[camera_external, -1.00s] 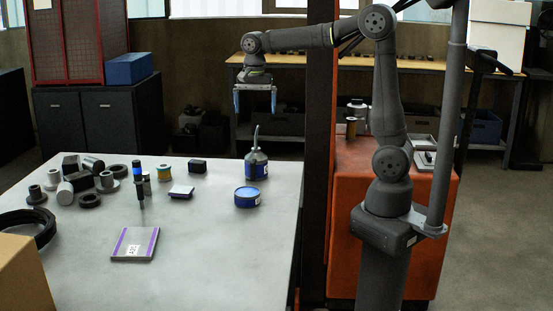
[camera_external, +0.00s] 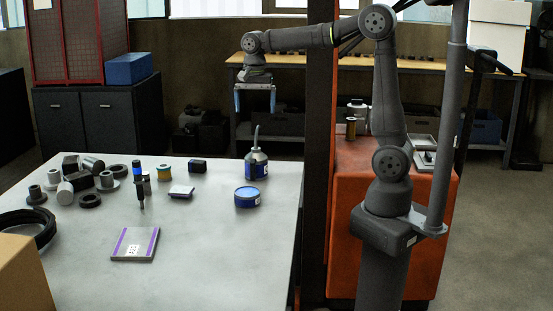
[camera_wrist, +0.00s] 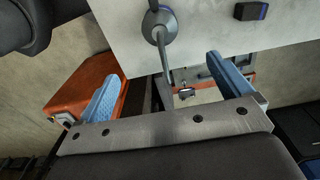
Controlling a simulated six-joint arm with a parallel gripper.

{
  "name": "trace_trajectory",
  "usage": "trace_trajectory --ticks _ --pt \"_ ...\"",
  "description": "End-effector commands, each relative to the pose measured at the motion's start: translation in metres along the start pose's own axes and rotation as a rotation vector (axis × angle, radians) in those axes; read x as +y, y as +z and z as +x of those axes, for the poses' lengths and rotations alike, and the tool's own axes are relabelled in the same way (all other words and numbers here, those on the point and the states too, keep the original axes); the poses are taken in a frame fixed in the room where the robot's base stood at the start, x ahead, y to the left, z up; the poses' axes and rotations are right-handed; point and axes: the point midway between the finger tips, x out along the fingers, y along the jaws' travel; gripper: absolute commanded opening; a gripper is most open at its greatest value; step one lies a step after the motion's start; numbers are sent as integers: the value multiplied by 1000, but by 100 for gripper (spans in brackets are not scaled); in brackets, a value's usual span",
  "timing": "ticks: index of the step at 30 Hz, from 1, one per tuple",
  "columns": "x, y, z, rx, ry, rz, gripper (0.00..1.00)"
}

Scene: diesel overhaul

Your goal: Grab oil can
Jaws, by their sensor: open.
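The oil can (camera_external: 256,165) stands upright near the far right edge of the grey table, with a blue body, a metal cone top and a thin spout pointing up. In the wrist view the oil can (camera_wrist: 158,24) shows from above at the top centre, its spout reaching down between the fingers. My gripper (camera_external: 254,101) hangs above the oil can, fingers down, apart from it. In the wrist view my gripper (camera_wrist: 160,85) has its two blue fingers wide apart with nothing between them in its grasp.
A round blue tin (camera_external: 247,197) stands in front of the oil can. Several grey metal parts (camera_external: 80,180) lie at the far left. The front right of the table (camera_external: 220,260) is clear.

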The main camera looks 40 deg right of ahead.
Motion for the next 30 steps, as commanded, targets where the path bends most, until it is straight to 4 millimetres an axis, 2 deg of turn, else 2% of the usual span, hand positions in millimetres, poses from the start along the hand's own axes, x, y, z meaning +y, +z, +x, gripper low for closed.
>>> trace_trajectory --ticks 4,8,20,30 --pt "-1 2 2 6 6 -60 96" --pt "-2 8 6 27 26 -263 96" --pt "-8 35 25 82 165 -1225 96" --pt "-13 58 38 53 339 -2044 96"
